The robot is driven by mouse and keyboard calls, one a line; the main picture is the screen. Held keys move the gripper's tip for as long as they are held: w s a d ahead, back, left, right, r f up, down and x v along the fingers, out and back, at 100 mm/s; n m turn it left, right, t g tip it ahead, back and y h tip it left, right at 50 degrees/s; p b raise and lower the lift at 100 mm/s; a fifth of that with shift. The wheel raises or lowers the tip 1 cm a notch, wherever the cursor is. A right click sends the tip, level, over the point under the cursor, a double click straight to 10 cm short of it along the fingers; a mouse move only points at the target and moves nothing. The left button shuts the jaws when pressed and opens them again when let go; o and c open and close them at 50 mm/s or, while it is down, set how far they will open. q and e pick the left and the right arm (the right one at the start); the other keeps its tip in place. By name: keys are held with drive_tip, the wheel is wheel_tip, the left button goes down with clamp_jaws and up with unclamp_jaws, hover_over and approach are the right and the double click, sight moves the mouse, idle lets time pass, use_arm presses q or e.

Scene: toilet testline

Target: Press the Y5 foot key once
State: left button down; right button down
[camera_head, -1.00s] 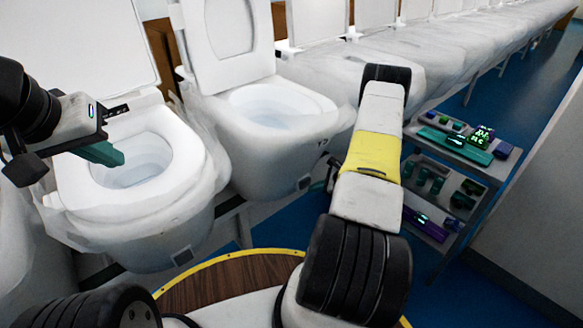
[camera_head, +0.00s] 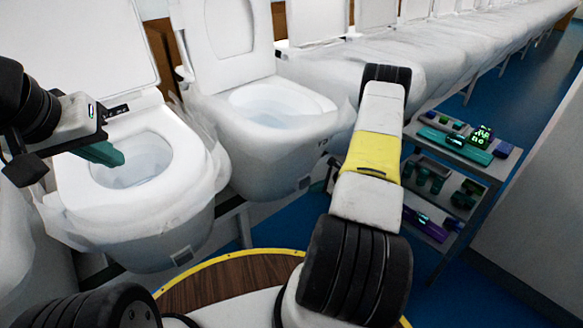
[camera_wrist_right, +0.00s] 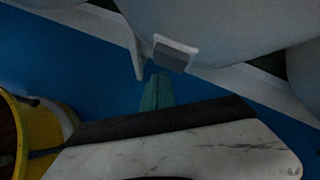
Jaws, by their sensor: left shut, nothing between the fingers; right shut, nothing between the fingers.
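A grey square foot key (camera_wrist_right: 174,53) sits low on the underside of a white toilet in the right wrist view. My right gripper (camera_wrist_right: 157,80) is shut and empty, its teal fingertips just below and left of that key, with a small gap in the picture. In the head view, a key (camera_head: 303,184) shows low on the second toilet (camera_head: 262,165), and another key (camera_head: 182,257) on the nearest toilet (camera_head: 130,225). The label on the second toilet is too small to read surely. My right fingertips are hidden there. My left gripper (camera_head: 118,158) is shut and empty over the nearest bowl.
More plastic-wrapped toilets (camera_head: 430,50) run away to the right. A grey shelf cart (camera_head: 480,185) with small devices stands right of my right arm. Blue floor (camera_head: 285,215) is open below the toilets. A thin white post (camera_wrist_right: 137,58) stands left of the key.

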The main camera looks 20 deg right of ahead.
drive_tip(key=shift+w+a, duration=0.1)
drive_tip(key=shift+w, duration=0.05)
idle(0.7)
drive_tip(key=shift+w+a, duration=0.1)
drive_tip(key=shift+w, duration=0.15)
drive_tip(key=shift+w+a, duration=0.2)
drive_tip(key=shift+w, duration=0.2)
idle(0.8)
drive_tip(key=shift+s+d, duration=0.3)
drive_tip(key=shift+s, duration=0.5)
drive_tip(key=s, duration=0.1)
drive_tip(key=s+d, duration=0.1)
drive_tip(key=s, duration=0.1)
drive_tip(key=s+d, duration=0.1)
drive_tip(key=shift+s, duration=0.3)
drive_tip(key=shift+s+d, duration=0.1)
idle(0.7)
